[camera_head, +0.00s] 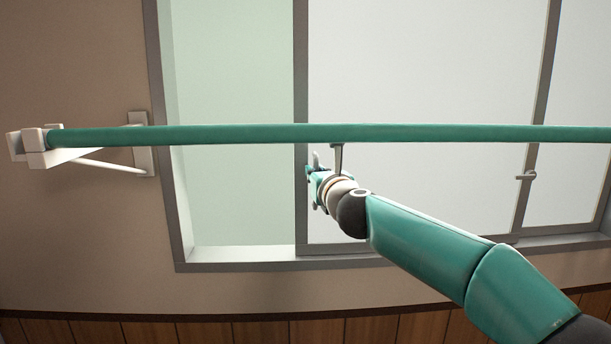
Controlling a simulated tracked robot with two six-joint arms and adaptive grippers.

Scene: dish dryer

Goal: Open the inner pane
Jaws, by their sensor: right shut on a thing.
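The inner pane (430,85) is a large pale sheet in a grey frame, in the middle of the window. Its left upright (301,70) stands well to the right of the window's left jamb. To its left is a pale green area (235,70); I cannot tell whether it is glass or an opening. My right gripper (312,177) is at the pane's left edge, just below the pole, and is shut on the pane there. The exact part held is hidden by the gripper. My left gripper is not in view.
A green pole (230,134) crosses in front of the window, above my right gripper. A white bracket (100,157) holds its left end. A small latch (526,177) is on an upright at the right. Wood panelling (200,332) runs below.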

